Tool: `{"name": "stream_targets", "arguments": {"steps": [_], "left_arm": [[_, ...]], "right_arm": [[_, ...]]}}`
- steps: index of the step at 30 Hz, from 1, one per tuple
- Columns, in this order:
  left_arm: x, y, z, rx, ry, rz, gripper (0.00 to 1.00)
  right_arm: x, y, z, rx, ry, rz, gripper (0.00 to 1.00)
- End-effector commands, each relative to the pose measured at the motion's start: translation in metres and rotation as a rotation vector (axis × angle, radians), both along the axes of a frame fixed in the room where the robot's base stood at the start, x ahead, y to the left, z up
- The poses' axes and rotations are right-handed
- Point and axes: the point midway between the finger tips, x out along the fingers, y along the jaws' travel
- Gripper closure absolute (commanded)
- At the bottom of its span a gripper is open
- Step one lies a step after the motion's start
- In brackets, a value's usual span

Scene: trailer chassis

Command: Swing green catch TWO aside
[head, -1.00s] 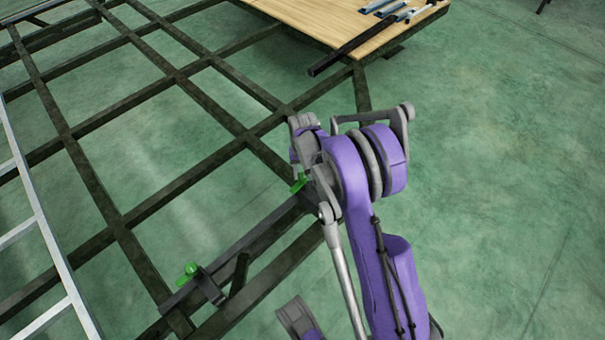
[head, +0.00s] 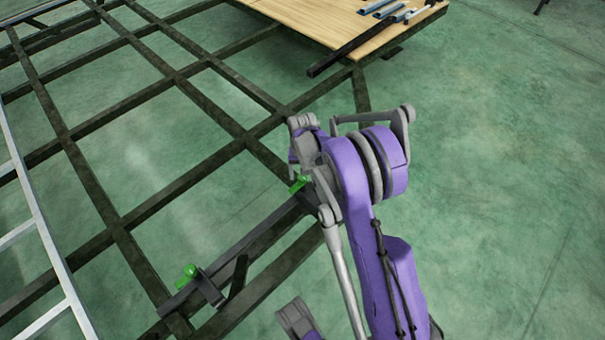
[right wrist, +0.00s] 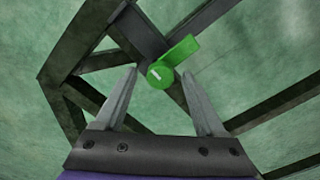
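Two green catches sit on the dark steel frame in the head view. One catch (head: 187,275) is at lower left, clear of my arm. The other catch (head: 299,184) is beside my right arm, partly hidden by it. In the right wrist view a green catch (right wrist: 180,54) has a round knob with a small white stroke-like mark and a flat lever pointing up and right. My right gripper (right wrist: 159,73) is open, with its fingertips either side of the knob; contact cannot be told. I cannot tell for sure which catch is TWO.
The dark chassis beams (head: 110,215) form an open grid over the green floor. A pale metal ladder-like rail (head: 40,215) runs along the left. A wooden board (head: 310,22) with bars and tools lies at the top. The floor at right is clear.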

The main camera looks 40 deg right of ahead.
Motion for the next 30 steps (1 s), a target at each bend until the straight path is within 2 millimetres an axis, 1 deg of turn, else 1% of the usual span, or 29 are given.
{"name": "stream_targets", "arguments": {"steps": [7,11,14,21,24,27,30], "left_arm": [[0.0,0.0,0.0,0.0,0.0,0.0,0.5],[0.0,0.0,0.003,0.0,-0.001,0.0,0.5],[-0.001,0.0,0.009,0.0,-0.003,0.0,0.5],[-0.002,0.0,0.024,0.0,-0.008,0.0,0.5],[-0.003,0.0,0.028,0.0,-0.009,0.0,0.5],[-0.003,0.0,0.03,0.0,-0.01,0.0,0.5],[-0.003,0.0,0.031,0.0,-0.011,0.0,0.5]], "right_arm": [[0.0,0.0,0.0,0.0,0.0,0.001,0.28],[0.0,0.0,0.009,0.0,0.0,0.001,0.28],[0.0,0.0,0.025,0.0,0.0,0.001,0.28],[0.0,0.0,0.075,0.001,-0.001,0.001,0.28],[0.0,0.0,0.091,0.0,0.0,0.001,0.28],[0.0,0.0,0.102,0.0,0.0,0.001,0.28],[0.0,0.0,0.107,0.0,0.0,0.001,0.28]]}}
